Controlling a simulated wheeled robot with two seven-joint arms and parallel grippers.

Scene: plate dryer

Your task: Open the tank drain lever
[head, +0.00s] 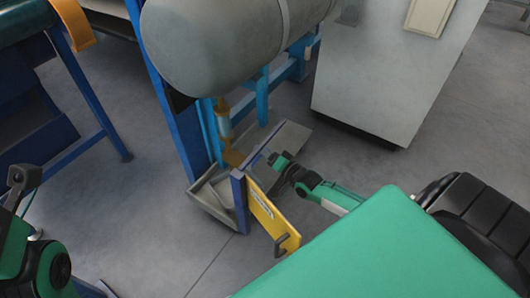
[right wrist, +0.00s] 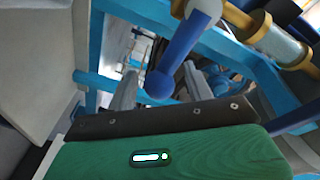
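The grey tank (head: 215,40) lies on a blue frame in the head view. A brass drain fitting (head: 223,118) hangs below it; the fitting also shows at the upper right of the right wrist view (right wrist: 270,35). The blue drain lever (right wrist: 183,48) slants down from the fitting to a round knob. My right gripper (head: 262,157) is beside the lower part of the fitting. In the right wrist view, its two grey fingers are apart, with the lever's knob in the gap between them. I cannot tell whether they touch it. My left arm shows at lower left, without clear fingers.
A yellow panel (head: 270,218) on a blue post (head: 240,200) stands just in front of my right forearm. A grey tray (head: 212,200) lies under the fitting. A large white cabinet (head: 385,70) stands to the right. Open floor lies at left.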

